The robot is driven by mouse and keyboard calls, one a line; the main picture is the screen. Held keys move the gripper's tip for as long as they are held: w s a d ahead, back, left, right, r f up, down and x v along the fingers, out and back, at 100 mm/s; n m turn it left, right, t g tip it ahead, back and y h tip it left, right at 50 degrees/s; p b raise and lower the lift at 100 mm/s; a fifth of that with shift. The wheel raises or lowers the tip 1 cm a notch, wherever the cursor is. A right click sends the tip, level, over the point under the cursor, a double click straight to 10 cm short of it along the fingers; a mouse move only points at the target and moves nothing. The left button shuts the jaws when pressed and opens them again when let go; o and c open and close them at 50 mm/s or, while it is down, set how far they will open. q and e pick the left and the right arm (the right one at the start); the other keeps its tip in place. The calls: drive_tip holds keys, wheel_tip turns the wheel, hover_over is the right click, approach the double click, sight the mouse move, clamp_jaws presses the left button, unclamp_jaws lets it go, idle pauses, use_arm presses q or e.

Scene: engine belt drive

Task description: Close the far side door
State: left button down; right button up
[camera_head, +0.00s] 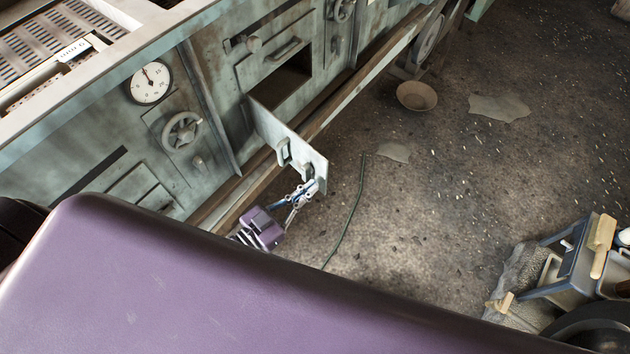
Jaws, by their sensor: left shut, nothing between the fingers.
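The far side door (268,128) is a grey-green metal plate on the side of the machine. It stands swung open, sticking out from the machine, with the dark opening (291,76) behind it uncovered. Handle-like fittings show on its near face. My left gripper (304,188) is shut and empty, with its fingertips close to the free end of the door, on the near side. I cannot tell if the fingers touch the door. My right gripper is not in view.
The machine wall (212,75) carries a round gauge (149,83) and a valve wheel (181,131). A bowl (417,96) and a dark green cable (350,212) lie on the gritty floor. A cart with tools (565,270) stands at lower right. The floor between is mostly clear.

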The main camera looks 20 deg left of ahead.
use_arm(q)
drive_tip(key=shift+x, duration=1.1)
drive_tip(key=shift+w, duration=0.1)
